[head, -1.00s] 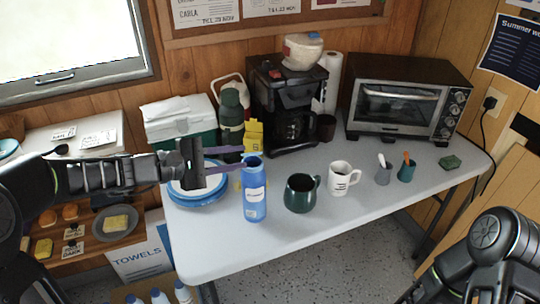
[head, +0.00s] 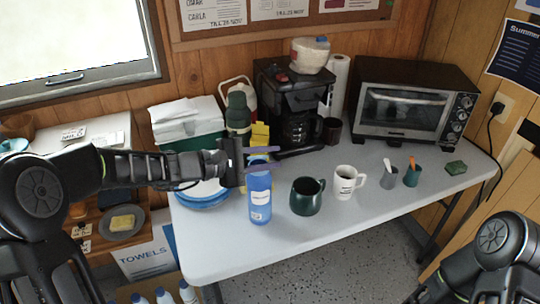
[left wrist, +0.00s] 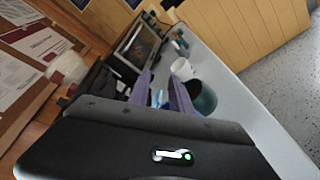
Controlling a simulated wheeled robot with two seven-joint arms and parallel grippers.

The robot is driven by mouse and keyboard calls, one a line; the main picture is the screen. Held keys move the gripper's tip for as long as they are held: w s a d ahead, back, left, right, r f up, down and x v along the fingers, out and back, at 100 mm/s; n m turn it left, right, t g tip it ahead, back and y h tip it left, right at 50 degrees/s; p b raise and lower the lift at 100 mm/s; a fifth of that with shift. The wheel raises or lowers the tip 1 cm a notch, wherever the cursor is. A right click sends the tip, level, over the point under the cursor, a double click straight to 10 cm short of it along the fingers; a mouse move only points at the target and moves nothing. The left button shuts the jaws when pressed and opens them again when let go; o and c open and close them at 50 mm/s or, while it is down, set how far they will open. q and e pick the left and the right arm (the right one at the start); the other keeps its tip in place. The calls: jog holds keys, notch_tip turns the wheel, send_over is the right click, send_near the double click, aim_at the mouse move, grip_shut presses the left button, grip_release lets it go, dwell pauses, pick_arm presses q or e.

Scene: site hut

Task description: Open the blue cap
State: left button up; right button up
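The blue bottle (head: 260,198) with a white label stands upright on the table, left of a dark green mug. Its blue top (head: 258,159) shows between the two purple fingers of my left gripper (head: 264,158). The fingers are apart, one on the far side and one on the near side of the top. I cannot tell whether they touch it. In the left wrist view a bit of blue (left wrist: 158,98) shows between the fingers; most of the bottle is hidden. My right arm enters at the lower right, but its gripper is out of view.
On the white table (head: 330,220) stand the green mug (head: 306,196), a white mug (head: 346,182), small cups, a coffee maker (head: 292,105) and a toaster oven (head: 415,100). Blue plates (head: 203,200) lie left of the bottle. The table's front is clear.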

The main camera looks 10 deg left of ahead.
pick_arm(q)
jog(key=shift+c, duration=0.5)
grip_shut()
